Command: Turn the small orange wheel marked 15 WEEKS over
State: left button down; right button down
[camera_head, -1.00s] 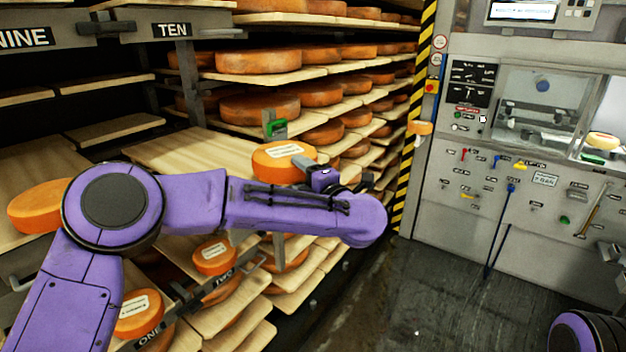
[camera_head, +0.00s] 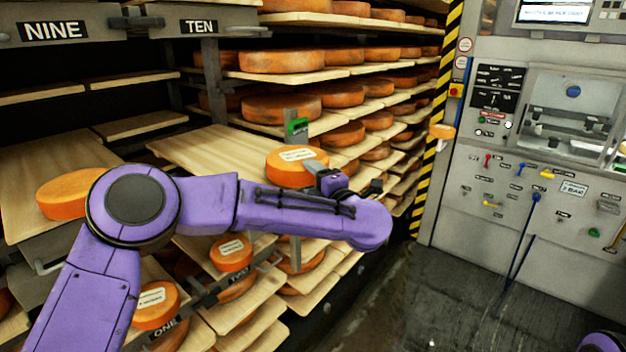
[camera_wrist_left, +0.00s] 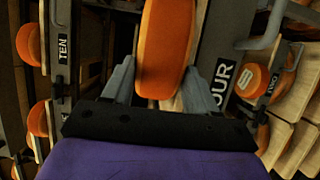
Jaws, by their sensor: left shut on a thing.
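An orange cheese wheel (camera_head: 290,172) with a white label on top is held out at the rack's edge. The label is too small to read. My left gripper (camera_wrist_left: 158,82) is shut on this wheel, with one finger on each side of it. In the left wrist view the wheel (camera_wrist_left: 166,45) stands between the two fingers. In the head view the fingertips are mostly hidden. My right gripper is out of view; only a bit of my right arm shows at the bottom right corner.
Rack boards marked NINE (camera_head: 54,31) and TEN (camera_head: 199,27) hold several wheels. A bare board (camera_head: 205,152) lies left of the held wheel. Smaller labelled wheels (camera_head: 232,253) sit low. A grey machine (camera_head: 480,200) stands right, beyond a striped post (camera_head: 432,150) and open floor.

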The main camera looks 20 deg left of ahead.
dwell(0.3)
pick_arm(q)
jog(key=shift+c, duration=1.1)
grip_release()
jog(key=shift+s+d, duration=0.1)
